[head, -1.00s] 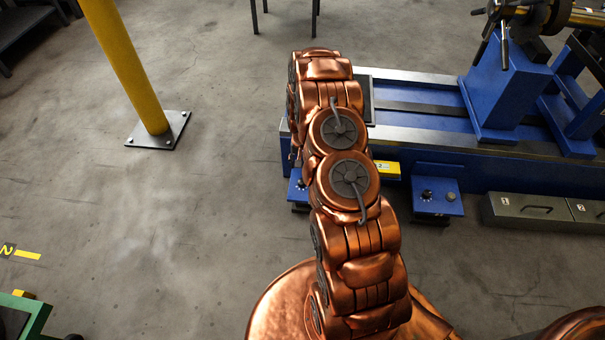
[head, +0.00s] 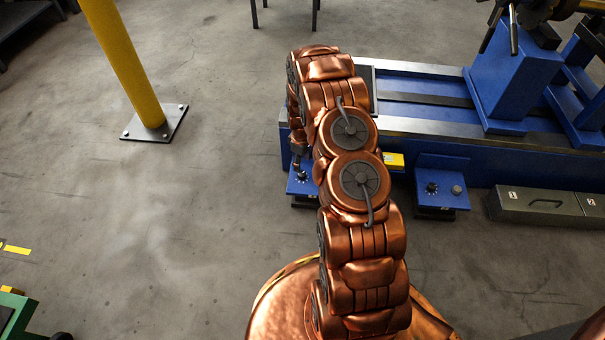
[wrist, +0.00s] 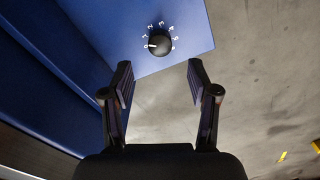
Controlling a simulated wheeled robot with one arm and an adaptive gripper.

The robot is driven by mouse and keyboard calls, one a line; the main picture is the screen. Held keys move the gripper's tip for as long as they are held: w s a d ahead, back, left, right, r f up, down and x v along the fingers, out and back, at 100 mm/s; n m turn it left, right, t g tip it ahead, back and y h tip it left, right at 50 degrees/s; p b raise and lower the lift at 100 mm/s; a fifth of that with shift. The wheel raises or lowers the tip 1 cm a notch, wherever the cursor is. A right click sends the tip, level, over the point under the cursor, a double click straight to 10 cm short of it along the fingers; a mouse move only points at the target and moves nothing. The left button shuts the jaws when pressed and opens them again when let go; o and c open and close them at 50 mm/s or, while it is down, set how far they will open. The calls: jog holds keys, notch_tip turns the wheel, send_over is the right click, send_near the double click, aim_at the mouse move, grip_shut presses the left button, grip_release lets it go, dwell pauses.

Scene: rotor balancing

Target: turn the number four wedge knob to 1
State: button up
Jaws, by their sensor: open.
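A black round knob (wrist: 159,42) with a white pointer mark sits on a blue box (wrist: 185,18) in the wrist view. Small white numerals ring it. The pointer faces left; the exact numeral is too small to read surely. My gripper (wrist: 159,67) is open and empty, its two fingers spread on either side of the line to the knob, apart from it. In the head view, my gripper (head: 298,160) hangs beside my arm, just above the knob (head: 302,175) on the left blue box (head: 298,188). My arm hides part of that box.
A second blue box (head: 441,202) with a dark knob and a pale button stands to the right. A yellow label (head: 394,161) is on the blue machine bed (head: 440,148) behind. Grey drawers (head: 540,205) lie right. A yellow post (head: 125,65) stands left; floor between is clear.

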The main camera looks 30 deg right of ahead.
aim_at(302, 174)
notch_tip(302, 174, down, 7)
jog(key=shift+f+b, duration=0.1)
jog(key=shift+b, duration=1)
grip_shut()
jog(key=shift+p, duration=0.35)
jog(key=shift+r+m+p, duration=0.2)
jog(key=shift+m+p, duration=0.1)
jog(key=shift+f+m, duration=0.15)
jog(key=shift+m, duration=0.15)
grip_release()
